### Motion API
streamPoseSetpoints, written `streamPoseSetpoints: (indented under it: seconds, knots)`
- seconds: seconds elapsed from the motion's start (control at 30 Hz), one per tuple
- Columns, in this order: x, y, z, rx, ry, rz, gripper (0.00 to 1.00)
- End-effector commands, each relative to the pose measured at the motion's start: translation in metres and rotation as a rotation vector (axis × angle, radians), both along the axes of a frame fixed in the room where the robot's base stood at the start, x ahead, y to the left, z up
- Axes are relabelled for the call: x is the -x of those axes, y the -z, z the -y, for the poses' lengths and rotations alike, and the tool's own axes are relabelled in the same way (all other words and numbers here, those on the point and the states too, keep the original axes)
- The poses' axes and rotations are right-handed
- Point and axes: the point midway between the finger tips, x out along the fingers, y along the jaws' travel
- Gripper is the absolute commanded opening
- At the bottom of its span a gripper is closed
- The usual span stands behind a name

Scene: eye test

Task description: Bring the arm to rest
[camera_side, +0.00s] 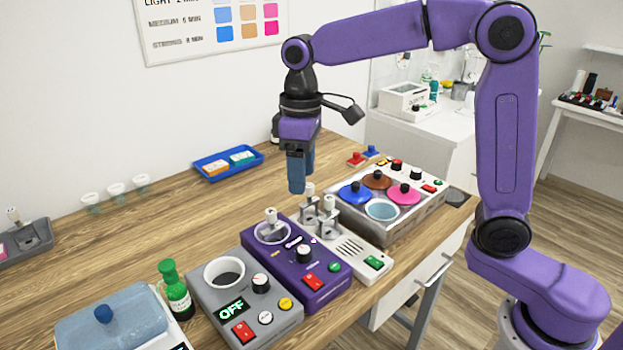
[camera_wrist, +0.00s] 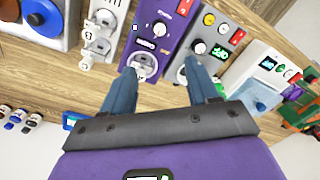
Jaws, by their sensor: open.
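My gripper (camera_side: 302,181) hangs from the purple arm with its blue fingers pointing down, above the table's middle. In the wrist view, my gripper (camera_wrist: 160,68) shows its two fingers spread apart with nothing held between them. Below and near the fingers are a purple device (camera_side: 317,290) with a glass bowl and a light grey device (camera_side: 346,248) with upright white-topped pieces. The fingers appear to be above these and apart from them.
A box with coloured lids (camera_side: 432,212) stands right of the gripper. A grey device (camera_side: 205,303) reading OFF, a green bottle (camera_side: 174,290) and a blue-covered tray (camera_side: 108,322) stand front left. A blue tray (camera_side: 206,175) lies behind. The wooden table (camera_side: 150,225) is clear at mid-left.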

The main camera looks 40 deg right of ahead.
Motion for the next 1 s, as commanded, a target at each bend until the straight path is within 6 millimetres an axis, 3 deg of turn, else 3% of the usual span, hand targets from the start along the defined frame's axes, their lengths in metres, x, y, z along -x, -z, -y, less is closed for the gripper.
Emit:
streamPoseSetpoints:
  seconds: [0.27, 0.67, 1.0]
  knots:
    - [0.037, 0.008, 0.005, 0.003, -0.071, 0.005, 0.59]
    - [0.128, 0.033, 0.032, 0.005, -0.23, 0.021, 0.59]
    - [0.209, 0.059, 0.072, 0.003, -0.367, 0.035, 0.59]
